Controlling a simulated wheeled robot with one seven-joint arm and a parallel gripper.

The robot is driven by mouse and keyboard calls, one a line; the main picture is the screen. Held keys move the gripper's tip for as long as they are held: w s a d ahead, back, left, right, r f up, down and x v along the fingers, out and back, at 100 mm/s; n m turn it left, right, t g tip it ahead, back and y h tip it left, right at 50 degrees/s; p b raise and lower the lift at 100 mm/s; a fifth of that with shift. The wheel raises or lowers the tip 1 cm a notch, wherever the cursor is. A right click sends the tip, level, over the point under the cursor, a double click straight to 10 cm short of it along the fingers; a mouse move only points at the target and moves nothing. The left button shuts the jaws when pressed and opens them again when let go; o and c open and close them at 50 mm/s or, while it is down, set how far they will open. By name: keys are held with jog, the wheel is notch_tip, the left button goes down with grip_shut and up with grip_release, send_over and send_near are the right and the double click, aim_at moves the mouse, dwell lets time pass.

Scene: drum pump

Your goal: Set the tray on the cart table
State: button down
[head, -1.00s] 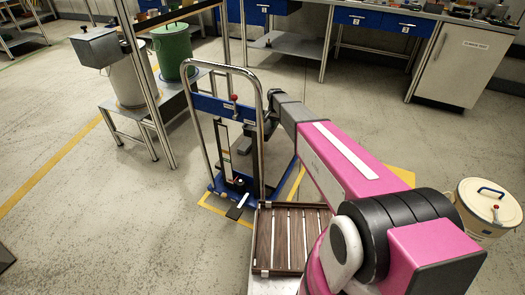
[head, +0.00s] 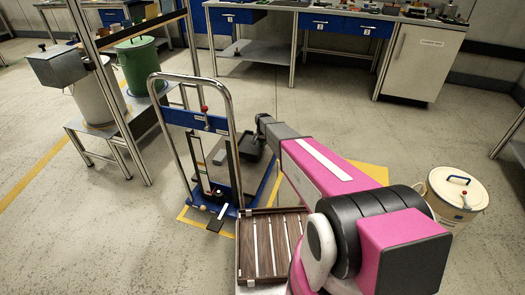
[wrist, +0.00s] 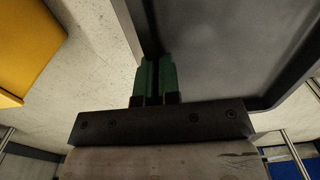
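The tray (head: 222,158) is dark grey and shallow, seen in the head view behind the right upright of the blue cart (head: 200,122). It also fills the upper right of the wrist view (wrist: 215,50). My gripper (head: 258,132) is at the tray's far right edge; in the wrist view its green fingertips (wrist: 155,70) are close together on the tray's rim. The cart has a chromed handle frame and blue base rails. Its table is hard to make out behind the frame, and I cannot tell whether the tray touches it.
A slatted brown wooden surface (head: 262,245) lies in front of the cart. A lidded cream drum (head: 457,196) stands at right. A bench with a white drum (head: 98,95) and a green drum (head: 140,68) stands at left. Blue-drawered workbenches (head: 345,22) line the back. Floor between is clear.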

jog(key=shift+d+f, duration=0.2)
jog(key=shift+f, duration=1.9)
jog(key=shift+f, duration=0.2)
jog(key=c, duration=1.3)
grip_release()
jog(key=shift+c, duration=0.2)
jog(key=shift+r, duration=0.15)
notch_tip(320, 180, up, 12)
jog(key=s+d+r+n, duration=0.1)
jog(key=s+d+r, duration=0.2)
jog(key=s, duration=0.9)
jog(key=s+d+r+n, duration=0.2)
jog(key=s+d+r, duration=0.2)
jog(key=s, duration=0.9)
jog(key=s+d+r+n, duration=0.1)
jog(key=s+d+r, duration=0.2)
jog(key=s+r, duration=0.5)
jog(key=s, duration=0.5)
jog(key=shift+s+d+r, duration=0.15)
jog(key=shift+d+r, duration=0.05)
jog(key=shift+d, duration=0.15)
